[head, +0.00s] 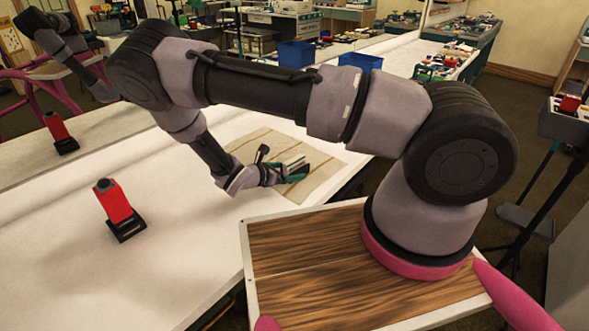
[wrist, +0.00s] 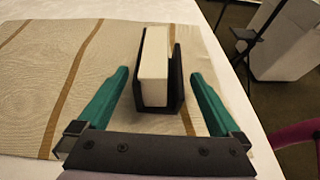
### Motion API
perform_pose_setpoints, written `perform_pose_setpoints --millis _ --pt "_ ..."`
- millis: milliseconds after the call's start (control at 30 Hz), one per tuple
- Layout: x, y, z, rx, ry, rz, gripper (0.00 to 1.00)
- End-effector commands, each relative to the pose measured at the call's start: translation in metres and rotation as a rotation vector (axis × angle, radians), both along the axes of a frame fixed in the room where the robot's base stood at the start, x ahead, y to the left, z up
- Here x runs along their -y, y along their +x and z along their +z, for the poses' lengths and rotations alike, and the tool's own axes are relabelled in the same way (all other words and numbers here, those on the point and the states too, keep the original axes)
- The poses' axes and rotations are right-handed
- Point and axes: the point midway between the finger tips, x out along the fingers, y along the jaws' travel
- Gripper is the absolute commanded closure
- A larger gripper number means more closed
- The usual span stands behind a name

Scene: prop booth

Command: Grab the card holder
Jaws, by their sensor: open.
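The card holder (wrist: 175,75) is a black stand with a block of white cards (wrist: 154,60) in it. It stands upright on a beige striped cloth and also shows in the head view (head: 293,161), partly hidden by my gripper. My gripper (wrist: 158,80) is open, with one teal finger to the left of the holder and one to the right. Gaps show on both sides, and the holder's near end lies between the fingers. In the head view my gripper (head: 281,176) is low over the cloth, beside the holder.
The striped cloth (head: 325,178) lies on a white table (head: 60,255) near its right edge. Blue bins (head: 297,53) show at the back. The table between the red object and the cloth is clear.

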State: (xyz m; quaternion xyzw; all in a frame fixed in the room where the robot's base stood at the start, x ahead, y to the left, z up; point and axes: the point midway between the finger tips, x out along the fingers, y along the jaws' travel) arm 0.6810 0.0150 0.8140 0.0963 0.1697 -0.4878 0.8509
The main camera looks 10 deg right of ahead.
Motion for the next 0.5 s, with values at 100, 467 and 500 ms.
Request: perform_pose_setpoints --millis 100,467,500 --pt "0.0117 0.0068 -0.0053 0.001 -0.001 0.0 0.0" --pt "0.0127 0.0078 -0.0059 0.001 0.001 0.001 0.54" --pt "0.0127 0.0078 -0.0059 0.001 0.001 0.001 0.69"
